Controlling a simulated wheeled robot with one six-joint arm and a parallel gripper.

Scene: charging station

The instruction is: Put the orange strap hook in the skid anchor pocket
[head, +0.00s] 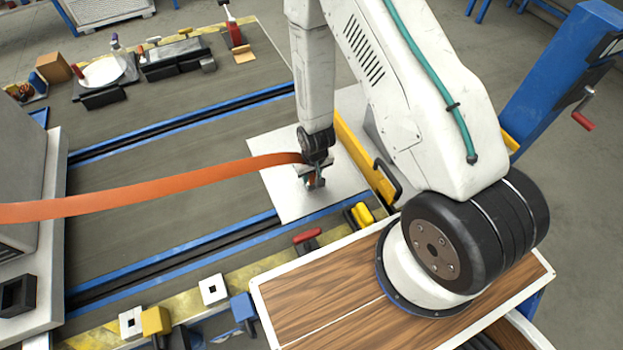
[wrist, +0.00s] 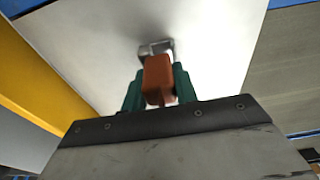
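An orange strap (head: 160,182) runs from the left edge to my gripper (head: 314,180) in the head view. In the wrist view, my gripper (wrist: 158,90) has its green fingers on both sides of an orange block (wrist: 158,80), which looks like the strap hook's body. A grey metal piece (wrist: 155,47) shows just beyond it, over a pale plate (wrist: 110,40); I cannot tell whether it is the hook's tip or a separate fitting. A dark, hollow block (head: 17,295) on the grey skid (head: 50,230) at the far left looks like an anchor pocket.
A yellow rail (head: 365,160) with a black handle stands right of the pale plate (head: 277,185). Blue-edged tracks cross the deck. Two white squares with dark centres (head: 213,289) lie along the front edge. A wooden-topped surface (head: 330,300) is below my arm. Tools line the back.

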